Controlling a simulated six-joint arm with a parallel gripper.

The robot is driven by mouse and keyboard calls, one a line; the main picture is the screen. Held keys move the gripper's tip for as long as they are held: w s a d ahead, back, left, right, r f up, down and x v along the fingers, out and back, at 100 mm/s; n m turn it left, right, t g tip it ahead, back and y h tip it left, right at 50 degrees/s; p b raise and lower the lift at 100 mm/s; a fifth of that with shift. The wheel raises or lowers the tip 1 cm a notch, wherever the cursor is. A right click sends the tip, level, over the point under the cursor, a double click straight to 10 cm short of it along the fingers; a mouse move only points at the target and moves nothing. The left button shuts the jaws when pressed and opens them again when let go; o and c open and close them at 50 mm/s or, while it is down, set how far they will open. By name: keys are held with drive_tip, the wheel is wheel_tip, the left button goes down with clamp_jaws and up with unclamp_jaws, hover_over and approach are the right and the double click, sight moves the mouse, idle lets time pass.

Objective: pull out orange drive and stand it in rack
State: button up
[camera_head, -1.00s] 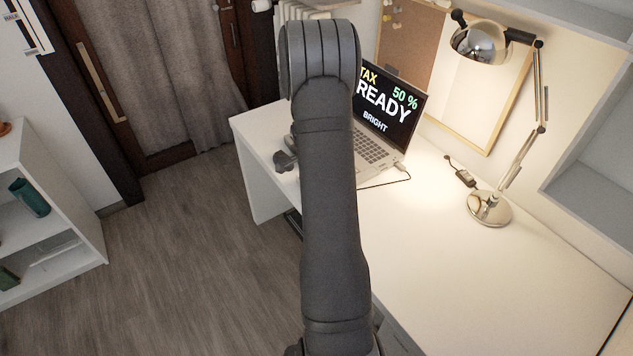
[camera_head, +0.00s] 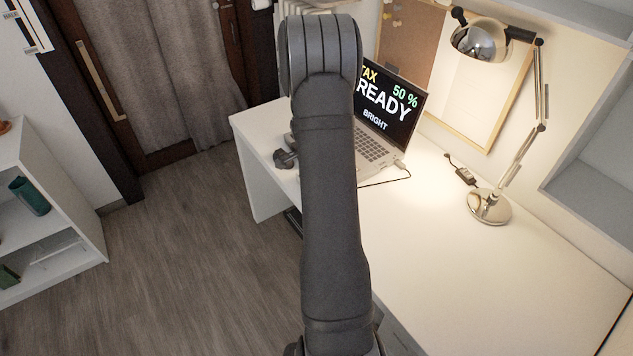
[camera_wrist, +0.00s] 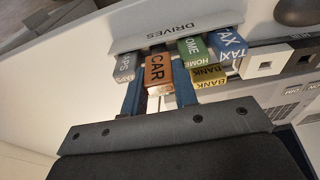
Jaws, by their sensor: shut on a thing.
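The orange drive (camera_wrist: 158,72), lettered CAR, is between the two blue fingers of my gripper (camera_wrist: 158,98) in the wrist view. My gripper is shut on it. The grey rack (camera_wrist: 150,39), marked DRIVES, is just beyond it. The orange drive is in line with the rack, between a grey drive (camera_wrist: 125,68) and a green HOME drive (camera_wrist: 191,48). I cannot tell how far it sits in a slot, as its lower part is hidden. In the head view my arm hides the gripper, the drive and the rack.
A yellow BANK drive (camera_wrist: 208,83) and a blue TAX drive (camera_wrist: 228,43) are close right of my fingers. The laptop (camera_head: 391,105) stands open behind my arm. A lamp (camera_head: 489,206) stands right on the white desk (camera_head: 480,290); the desk's front is clear.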

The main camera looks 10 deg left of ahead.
drive_tip(key=shift+r, duration=0.45)
drive_tip(key=shift+f, duration=1.3)
idle(0.9)
drive_tip(key=o, duration=1.1)
wheel_tip(320, 180, up, 17)
drive_tip(key=s+a, duration=0.1)
drive_tip(key=a, duration=0.1)
drive_tip(key=shift+s+r, duration=0.15)
drive_tip(key=shift+s, duration=0.25)
drive_tip(key=f, duration=0.4)
drive_tip(key=w+d+f, duration=0.1)
drive_tip(key=f, duration=0.9)
drive_tip(key=shift+w+d+f, duration=0.1)
drive_tip(key=shift+w+d, duration=0.15)
drive_tip(key=shift+d, duration=0.05)
